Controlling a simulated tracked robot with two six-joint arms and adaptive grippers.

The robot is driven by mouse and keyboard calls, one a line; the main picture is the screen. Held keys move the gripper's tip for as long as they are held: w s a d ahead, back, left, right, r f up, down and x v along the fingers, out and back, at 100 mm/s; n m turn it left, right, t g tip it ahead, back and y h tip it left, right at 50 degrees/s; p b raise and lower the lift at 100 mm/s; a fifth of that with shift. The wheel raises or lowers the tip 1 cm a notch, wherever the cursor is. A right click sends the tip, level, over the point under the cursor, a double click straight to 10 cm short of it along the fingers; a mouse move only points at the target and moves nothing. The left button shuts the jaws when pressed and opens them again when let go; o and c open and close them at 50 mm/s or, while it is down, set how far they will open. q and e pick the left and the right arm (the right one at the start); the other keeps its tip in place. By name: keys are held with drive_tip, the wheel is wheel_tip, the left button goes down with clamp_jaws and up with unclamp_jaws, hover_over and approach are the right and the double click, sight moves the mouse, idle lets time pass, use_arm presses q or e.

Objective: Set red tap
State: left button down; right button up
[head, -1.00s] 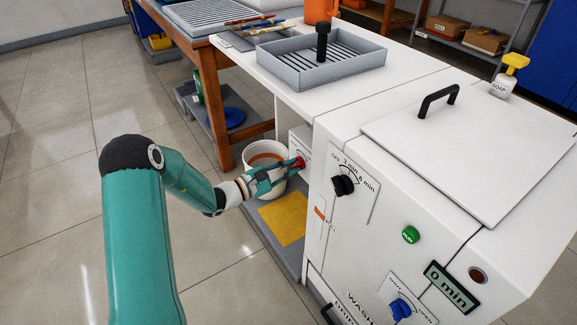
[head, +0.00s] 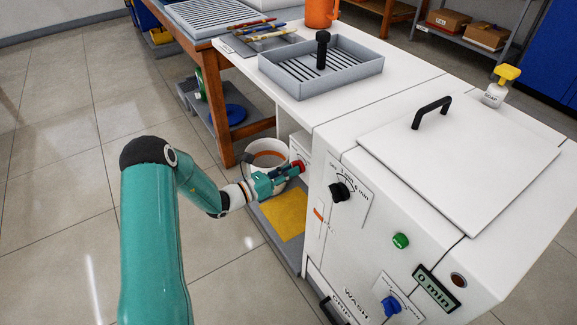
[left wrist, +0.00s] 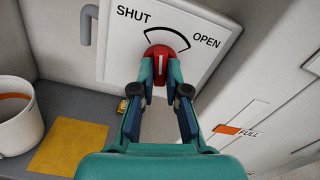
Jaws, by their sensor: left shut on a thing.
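The red tap (left wrist: 165,58) is a red knob on a white plate (left wrist: 123,58) marked SHUT and OPEN with a black arc between the words. In the head view the red tap (head: 299,165) shows at the left side of the white machine. My left gripper (left wrist: 162,80) is shut on the red tap, with one finger on each side of it. It also shows in the head view (head: 286,174). The fingers hide part of the knob, and I cannot tell exactly where its pointer stands. My right gripper is not in view.
A white bucket (left wrist: 14,125) with an orange band and a yellow cloth (left wrist: 68,147) lie on the grey shelf below the tap. The white machine has a black knob (head: 341,191), a green button (head: 401,241) and a blue knob (head: 391,306).

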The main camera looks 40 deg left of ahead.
use_arm(q)
drive_tip(key=shift+a+n+p, duration=0.15)
drive_tip(key=shift+n+p, duration=0.5)
drive_tip(key=shift+n, duration=0.8)
drive_tip(key=shift+a+n+p, duration=0.1)
drive_tip(key=shift+n+p, duration=0.55)
drive_tip(key=shift+n, duration=0.8)
drive_tip(key=c, duration=1.2)
unclamp_jaws()
drive_tip(key=shift+d, duration=0.1)
drive_tip(key=v, duration=1.2)
